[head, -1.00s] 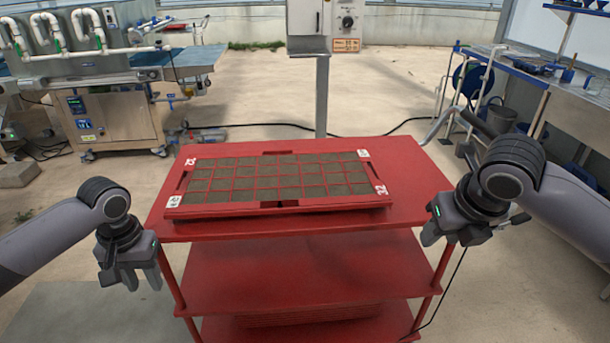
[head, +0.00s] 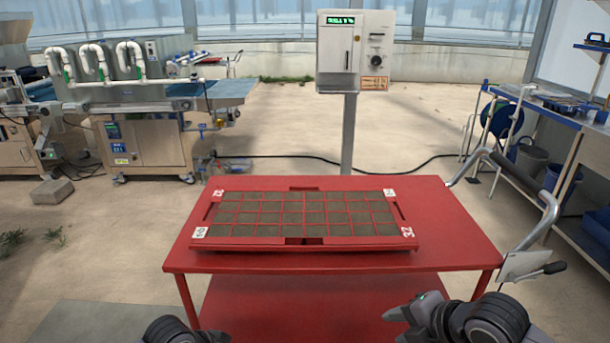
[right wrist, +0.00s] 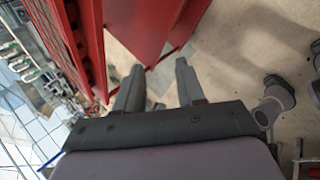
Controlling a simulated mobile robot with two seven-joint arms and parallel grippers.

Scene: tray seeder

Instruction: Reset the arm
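My right gripper (head: 402,318) is at the bottom of the head view, low in front of the red cart's near edge, pointing left. The right wrist view shows its two fingers (right wrist: 160,68) apart with nothing between them, and red cart parts beyond the fingertips. Neither arm touches the seed tray.
A red seed tray (head: 300,241) with dark soil-filled cells lies on the red cart (head: 455,225). The cart's bent metal handle (head: 548,215) is on the right, near my right arm. A grey control box (head: 354,50) on a post stands behind. A workbench (head: 560,112) is at right.

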